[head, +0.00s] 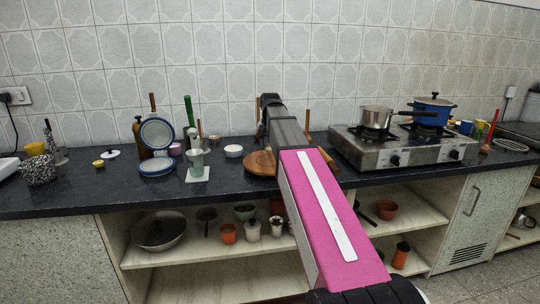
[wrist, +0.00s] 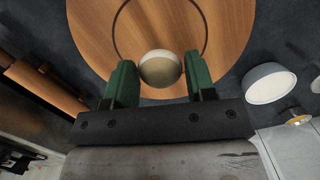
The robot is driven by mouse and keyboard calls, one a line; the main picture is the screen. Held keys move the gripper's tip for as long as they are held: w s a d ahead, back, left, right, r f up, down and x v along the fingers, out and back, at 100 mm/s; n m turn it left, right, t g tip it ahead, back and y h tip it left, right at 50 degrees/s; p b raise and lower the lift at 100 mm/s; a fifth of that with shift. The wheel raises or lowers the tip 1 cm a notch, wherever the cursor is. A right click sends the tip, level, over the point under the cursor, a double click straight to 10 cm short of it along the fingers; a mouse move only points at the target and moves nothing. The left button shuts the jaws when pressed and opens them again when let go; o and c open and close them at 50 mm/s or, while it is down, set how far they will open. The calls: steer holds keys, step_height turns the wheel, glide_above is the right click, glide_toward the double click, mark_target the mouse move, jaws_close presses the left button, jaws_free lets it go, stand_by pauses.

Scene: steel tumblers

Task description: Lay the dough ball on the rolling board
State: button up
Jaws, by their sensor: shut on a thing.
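The rolling board (wrist: 98,30) is a round wooden disc with a thin dark ring on its face; it lies below my gripper in the wrist view. In the head view the board (head: 258,163) shows on the dark counter, partly hidden by my arm. The dough ball (wrist: 160,68) is pale and round. My gripper (wrist: 160,80) has green fingers, shut on the ball from both sides, over the board's near part. I cannot tell how high the ball is above the wood. In the head view my arm hides the ball and fingertips.
A white bowl (head: 233,151) stands left of the board; a round pale bowl (wrist: 270,83) is right of it in the wrist view. A wooden piece (wrist: 45,88) lies at the wrist view's left. A steel cup (head: 196,162) and a gas stove (head: 400,145) stand on the counter.

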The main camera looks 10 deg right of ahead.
mark_target(270, 160)
steer(key=shift+d+f, duration=0.15)
steer(key=shift+f, duration=1.95)
steer(key=shift+f, duration=0.15)
steer(key=o, duration=0.8)
steer(key=shift+w+d+r, duration=0.1)
steer(key=shift+w+r, duration=0.05)
steer(key=shift+r, duration=1.15)
steer(key=shift+w+a+r, duration=0.1)
steer(key=shift+w+r, duration=0.1)
steer(key=shift+r, duration=1.1)
steer(key=shift+w+d+r, duration=0.1)
steer(key=shift+w+r, duration=0.05)
steer(key=shift+r, duration=1.15)
